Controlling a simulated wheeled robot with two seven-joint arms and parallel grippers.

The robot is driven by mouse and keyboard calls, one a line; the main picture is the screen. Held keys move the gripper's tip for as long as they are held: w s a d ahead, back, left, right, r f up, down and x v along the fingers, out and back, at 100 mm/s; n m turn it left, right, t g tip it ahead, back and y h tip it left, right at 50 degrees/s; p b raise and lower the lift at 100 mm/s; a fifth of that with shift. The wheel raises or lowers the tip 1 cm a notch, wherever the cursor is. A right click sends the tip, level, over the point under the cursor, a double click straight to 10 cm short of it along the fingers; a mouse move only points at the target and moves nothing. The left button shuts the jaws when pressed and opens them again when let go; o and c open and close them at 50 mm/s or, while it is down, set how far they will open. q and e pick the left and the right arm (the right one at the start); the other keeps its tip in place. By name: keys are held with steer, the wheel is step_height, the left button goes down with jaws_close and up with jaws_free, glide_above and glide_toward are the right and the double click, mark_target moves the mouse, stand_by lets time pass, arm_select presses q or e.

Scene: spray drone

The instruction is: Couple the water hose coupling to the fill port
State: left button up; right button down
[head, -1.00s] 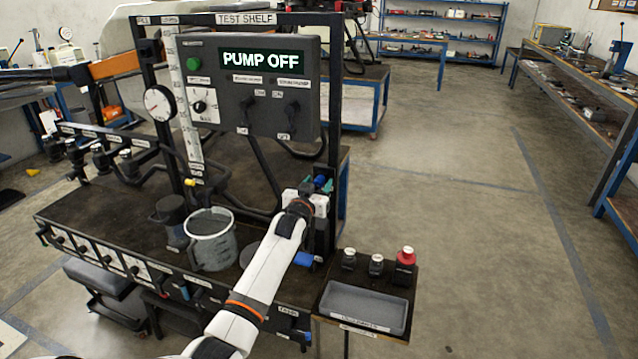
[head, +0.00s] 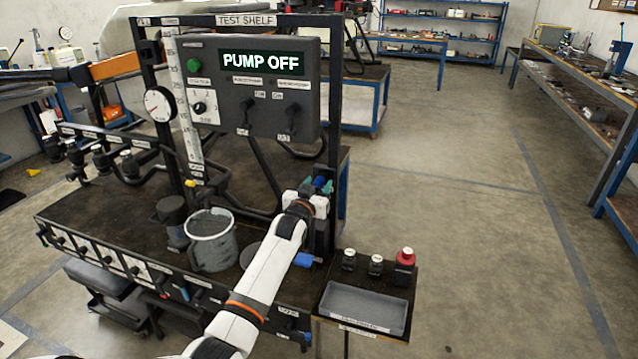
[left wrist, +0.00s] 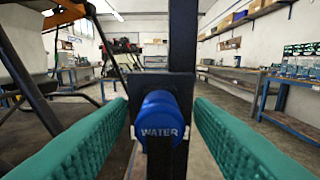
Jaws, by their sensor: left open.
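The water hose coupling (left wrist: 160,118) is a round blue knob with WATER on its face. In the left wrist view it sits in front of a dark upright post, between my two green finger pads and facing the camera. My left gripper (left wrist: 160,135) is open, one finger to each side of the coupling, with a visible gap on both sides. In the head view my left gripper (head: 317,187) is at the right post of the test shelf, and the blue coupling shows partly between its fingers. I cannot make out the fill port for certain. My right gripper is not in view.
The pump panel (head: 250,90) reads PUMP OFF. A side stand holds a grey tray (head: 366,328), two small dark fittings and a red-topped one (head: 404,265). The floor to the right is clear.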

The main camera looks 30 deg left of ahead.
mark_target(317, 187)
arm_select(q)
jaws_close()
steer(key=shift+s+d+p, duration=0.1)
steer(key=shift+s+p, duration=0.15)
steer(key=shift+p, duration=0.15)
steer(key=p+v, duration=0.4)
steer(key=v, duration=0.1)
steer(key=shift+s, duration=0.25)
stand_by(0.8)
stand_by(0.3)
